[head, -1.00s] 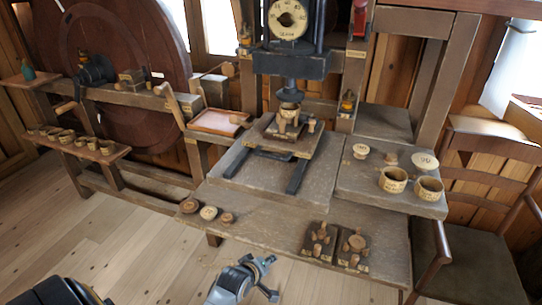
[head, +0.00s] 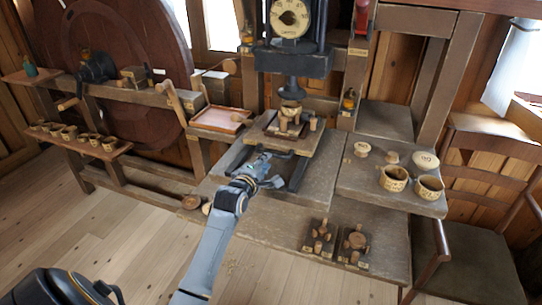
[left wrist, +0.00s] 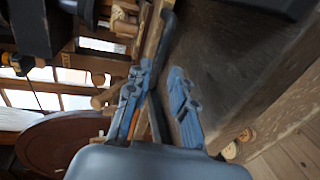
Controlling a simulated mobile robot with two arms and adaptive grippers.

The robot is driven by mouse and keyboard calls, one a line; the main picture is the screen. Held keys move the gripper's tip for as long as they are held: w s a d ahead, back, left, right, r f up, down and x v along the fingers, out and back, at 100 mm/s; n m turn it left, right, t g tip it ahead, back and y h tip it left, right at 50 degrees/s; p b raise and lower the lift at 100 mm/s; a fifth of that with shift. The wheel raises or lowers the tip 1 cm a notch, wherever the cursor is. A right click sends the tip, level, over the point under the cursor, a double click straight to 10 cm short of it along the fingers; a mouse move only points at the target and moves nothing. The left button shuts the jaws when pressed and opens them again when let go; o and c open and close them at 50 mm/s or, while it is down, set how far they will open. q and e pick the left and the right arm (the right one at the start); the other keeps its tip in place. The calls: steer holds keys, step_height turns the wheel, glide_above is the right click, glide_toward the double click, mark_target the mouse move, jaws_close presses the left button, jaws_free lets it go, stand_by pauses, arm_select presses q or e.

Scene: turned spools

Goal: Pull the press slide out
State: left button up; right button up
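The press slide (head: 268,139) is a wooden board under the press (head: 291,62), with a cup and small wooden pegs on it. A dark handle bar runs along its front edge, above two dark rails (head: 299,175) on the grey bench. My left gripper (head: 262,168) is just in front of the slide, near the handle. In the left wrist view its two blue-grey fingers (left wrist: 158,105) stand apart. The dark bar (left wrist: 166,28) lies ahead and partly between them; I cannot tell if they touch it. My right gripper is not in view.
Two dark blocks with wooden pegs (head: 336,243) stand on the lower bench's front. Cups (head: 393,178) and round pieces stand on the right bench part. A pink-lined tray (head: 219,119) is left of the slide. A chair (head: 470,240) stands at right.

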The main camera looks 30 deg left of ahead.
arm_select(q)
steer(key=x, duration=0.5)
steer(key=shift+w+a, duration=0.15)
steer(key=shift+w, duration=0.2)
jaws_close()
